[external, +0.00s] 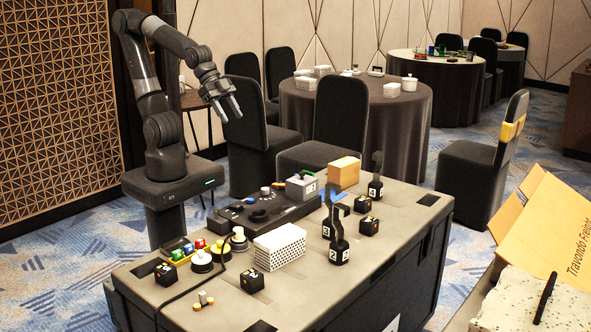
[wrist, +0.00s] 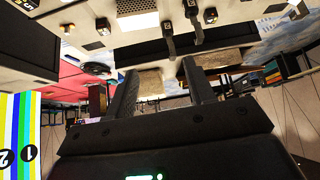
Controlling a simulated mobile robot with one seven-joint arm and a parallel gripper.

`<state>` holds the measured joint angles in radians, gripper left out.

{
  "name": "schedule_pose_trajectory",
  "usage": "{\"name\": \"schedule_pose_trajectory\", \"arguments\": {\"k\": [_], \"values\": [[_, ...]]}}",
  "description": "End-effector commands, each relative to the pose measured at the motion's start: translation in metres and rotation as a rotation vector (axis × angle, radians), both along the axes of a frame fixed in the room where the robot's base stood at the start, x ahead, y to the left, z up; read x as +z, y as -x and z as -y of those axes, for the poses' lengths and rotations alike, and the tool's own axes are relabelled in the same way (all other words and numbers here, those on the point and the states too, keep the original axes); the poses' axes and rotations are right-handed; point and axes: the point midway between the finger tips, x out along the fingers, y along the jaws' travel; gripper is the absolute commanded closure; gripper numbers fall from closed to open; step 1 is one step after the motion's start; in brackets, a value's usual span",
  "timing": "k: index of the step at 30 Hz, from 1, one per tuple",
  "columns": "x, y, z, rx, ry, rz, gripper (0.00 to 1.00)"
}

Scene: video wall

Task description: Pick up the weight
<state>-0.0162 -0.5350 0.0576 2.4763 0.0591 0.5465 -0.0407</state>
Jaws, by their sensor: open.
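My gripper (external: 230,113) is open and empty, raised high at the left, well above and behind the case-like table (external: 330,300). In the wrist view its two fingers (wrist: 159,70) are spread with nothing between them. I cannot tell for sure which item is the weight. A pale knobbed round piece (external: 239,236) stands beside a yellow-and-white one (external: 202,259). None touches the gripper.
Two upright black curved pieces (external: 339,245) (external: 376,187) rise from the table. A white perforated box (external: 280,247), a black console (external: 262,208), a grey box (external: 301,187) and a tan box (external: 344,171) crowd the middle. Chairs (external: 340,110) and a round table (external: 355,105) stand behind.

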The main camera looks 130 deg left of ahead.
Motion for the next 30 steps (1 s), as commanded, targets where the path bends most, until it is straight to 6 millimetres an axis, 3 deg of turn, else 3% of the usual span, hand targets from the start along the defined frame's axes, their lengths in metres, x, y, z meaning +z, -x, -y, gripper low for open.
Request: {"name": "schedule_pose_trajectory", "arguments": {"k": [6, 15, 24, 30], "values": [[-0.022, -0.073, -0.032, 0.054, -0.018, 0.135, 0.51], [-0.059, -0.152, -0.076, 0.092, -0.053, 0.332, 0.51], [-0.106, -0.203, -0.112, 0.080, -0.082, 0.524, 0.51], [-0.141, -0.221, -0.129, 0.044, -0.087, 0.646, 0.51]]}}
